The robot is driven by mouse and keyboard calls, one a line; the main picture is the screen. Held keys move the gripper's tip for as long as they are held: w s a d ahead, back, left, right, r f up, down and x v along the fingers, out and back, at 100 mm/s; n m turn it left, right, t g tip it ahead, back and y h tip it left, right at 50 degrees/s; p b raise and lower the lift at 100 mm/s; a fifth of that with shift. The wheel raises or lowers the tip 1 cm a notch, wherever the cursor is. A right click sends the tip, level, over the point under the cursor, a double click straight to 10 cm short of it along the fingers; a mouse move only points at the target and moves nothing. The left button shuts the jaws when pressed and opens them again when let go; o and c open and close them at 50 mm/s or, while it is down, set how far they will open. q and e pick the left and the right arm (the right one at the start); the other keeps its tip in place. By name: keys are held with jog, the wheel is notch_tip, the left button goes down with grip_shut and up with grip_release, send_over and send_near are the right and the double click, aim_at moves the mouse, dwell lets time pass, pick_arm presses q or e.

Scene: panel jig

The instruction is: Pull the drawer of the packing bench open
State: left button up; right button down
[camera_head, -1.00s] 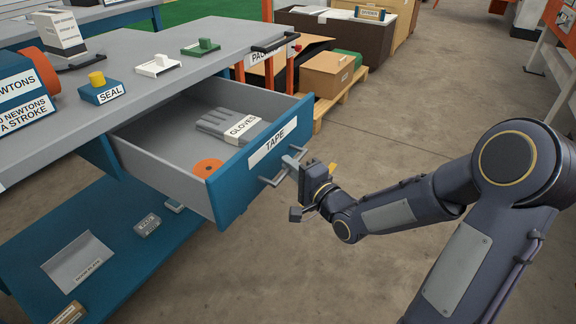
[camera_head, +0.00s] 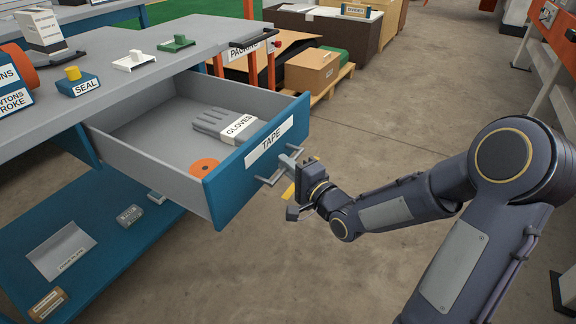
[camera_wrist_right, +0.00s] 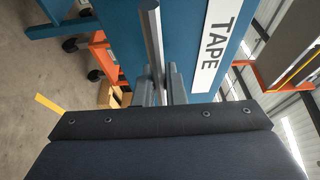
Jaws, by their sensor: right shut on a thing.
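The drawer (camera_head: 222,184) of the packing bench (camera_head: 120,68) stands well open, with a blue front labelled TAPE and grey inner walls. A pair of grey gloves (camera_head: 212,122) with a GLOVES band and an orange roll (camera_head: 204,167) lie in it. My right gripper (camera_head: 290,167) is at the drawer's metal bar handle (camera_head: 268,181), shut on it. In the right wrist view the handle (camera_wrist_right: 152,45) runs between the fingers (camera_wrist_right: 163,85), beside the TAPE label. My left gripper is not in view.
A yellow-topped SEAL button box (camera_head: 80,86) and white and green small blocks stand on the bench top. The lower blue shelf (camera_head: 110,225) holds small items. Cardboard boxes (camera_head: 312,68) on a pallet stand behind. The floor right of the drawer is clear.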

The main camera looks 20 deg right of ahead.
jog(key=c, duration=1.5)
grip_release()
jog(key=p+v, duration=0.2)
jog(key=v, duration=0.5)
jog(key=shift+s+d, duration=0.15)
jog(key=shift+s, duration=0.2)
